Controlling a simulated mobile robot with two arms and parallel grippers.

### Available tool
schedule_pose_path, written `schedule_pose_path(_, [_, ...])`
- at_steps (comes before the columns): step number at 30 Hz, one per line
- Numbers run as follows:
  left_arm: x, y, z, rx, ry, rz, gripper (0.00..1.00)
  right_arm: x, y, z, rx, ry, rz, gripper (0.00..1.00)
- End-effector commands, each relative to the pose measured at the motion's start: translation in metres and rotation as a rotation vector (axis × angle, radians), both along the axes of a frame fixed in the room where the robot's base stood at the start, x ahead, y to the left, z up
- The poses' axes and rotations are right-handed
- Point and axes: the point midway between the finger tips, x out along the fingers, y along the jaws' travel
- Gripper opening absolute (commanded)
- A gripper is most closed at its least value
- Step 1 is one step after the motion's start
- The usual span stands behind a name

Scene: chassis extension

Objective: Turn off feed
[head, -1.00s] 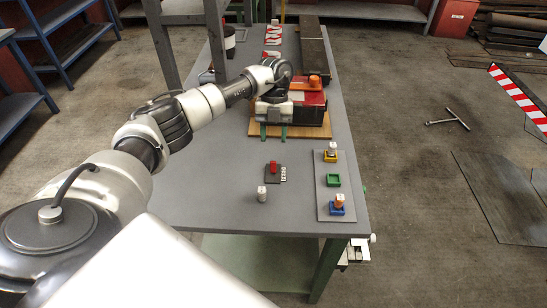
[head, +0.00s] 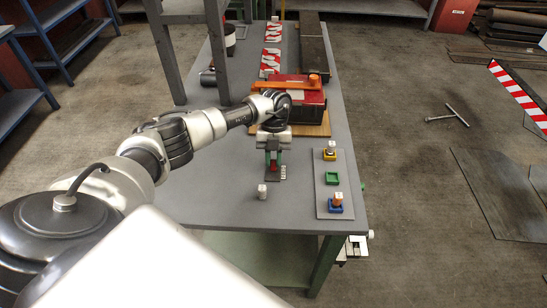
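The base is partly hidden by my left gripper. My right gripper is not in view.
A grey plate (head: 321,207) with yellow, green and blue sockets lies to the right; the yellow and blue ones hold pieces. A small whitish piece (head: 262,191) stands in front of the switch.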

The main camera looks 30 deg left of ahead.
Motion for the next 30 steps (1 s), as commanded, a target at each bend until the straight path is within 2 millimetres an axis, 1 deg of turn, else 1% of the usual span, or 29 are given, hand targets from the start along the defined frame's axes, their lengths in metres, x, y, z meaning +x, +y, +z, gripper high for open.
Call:
schedule_pose_path(1, [0.000,0.000,0.000,0.000,0.000,0.000,0.11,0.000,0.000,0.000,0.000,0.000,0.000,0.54])
schedule_pose_path(3, [0.000,0.000,0.000,0.000,0.000,0.000,0.00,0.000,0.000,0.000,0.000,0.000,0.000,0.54])
schedule_pose_path(10, [0.000,0.000,0.002,0.006,-0.011,-0.001,0.00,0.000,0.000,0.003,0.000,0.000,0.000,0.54])
schedule_pose_path(16, [-0.003,-0.001,0.005,0.043,-0.069,-0.001,0.00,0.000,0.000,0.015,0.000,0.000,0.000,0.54])
schedule_pose_path(24, [-0.011,-0.006,0.008,0.147,-0.242,-0.005,0.00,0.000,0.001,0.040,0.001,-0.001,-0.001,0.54])
schedule_pose_path(30, [-0.017,-0.011,0.005,0.241,-0.399,-0.005,0.00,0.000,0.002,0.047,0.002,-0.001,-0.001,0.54])
